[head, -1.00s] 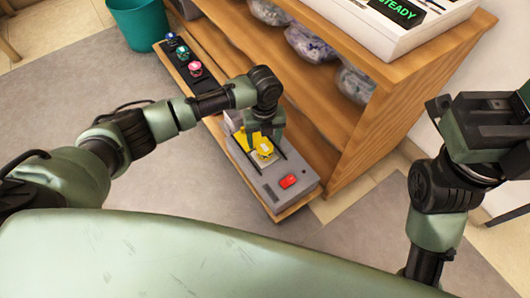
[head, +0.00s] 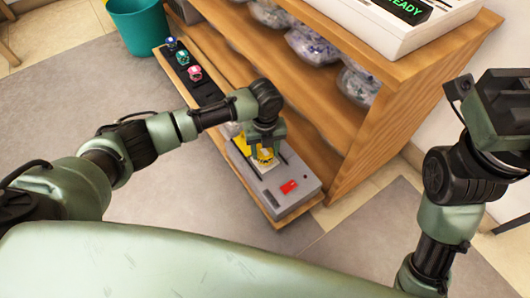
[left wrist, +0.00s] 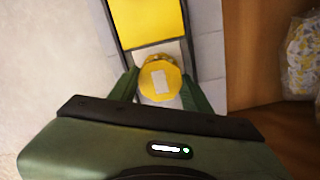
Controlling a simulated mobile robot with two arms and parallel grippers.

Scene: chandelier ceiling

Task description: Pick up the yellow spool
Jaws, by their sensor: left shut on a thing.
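The yellow spool (head: 265,155) is on the grey machine (head: 270,185) on the low shelf board. It also shows in the left wrist view (left wrist: 160,82), a round yellow top with a pale rectangular label. My left gripper (head: 264,149) is over it, pointing down. In the left wrist view the gripper's two green fingers (left wrist: 160,90) stand on either side of the spool, shut on it. I cannot tell whether the spool still touches the machine. My right gripper is only partly in view at the right edge (head: 505,110), and its fingertips do not show clearly.
Blue, green and pink spools (head: 195,73) stand on a black strip at the far end of the low board. A wooden shelf (head: 365,140) with bagged items rises just right of the machine. A teal bin (head: 138,25) stands at the back left. The grey mat (head: 80,95) is clear.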

